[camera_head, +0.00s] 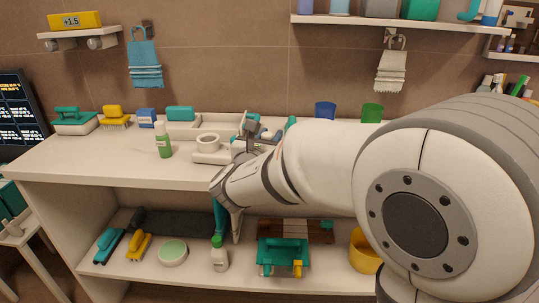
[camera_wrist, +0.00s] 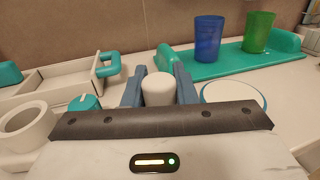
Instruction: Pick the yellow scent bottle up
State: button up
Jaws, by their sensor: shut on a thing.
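In the wrist view my gripper (camera_wrist: 158,80) has its two blue-grey fingers on either side of a thing with a white, rounded top (camera_wrist: 158,90). My gripper is shut on it. Only this pale top shows; its lower part is hidden behind the dark bar of my wrist, so I see no yellow on it. In the head view my gripper (camera_head: 250,130) is over the back part of the white counter (camera_head: 90,165), and the held thing cannot be made out. No separate yellow scent bottle is clear in either view.
A teal tray (camera_wrist: 225,62) with a blue cup (camera_wrist: 208,38) and a green cup (camera_wrist: 257,32) lies behind to the right. A white round-topped thing (camera_wrist: 232,94) is close right. A white ring-shaped holder (camera_wrist: 25,126) is left. A green bottle (camera_head: 163,140) stands on the counter.

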jog(key=c, duration=0.4)
jog(key=shift+o, duration=0.2)
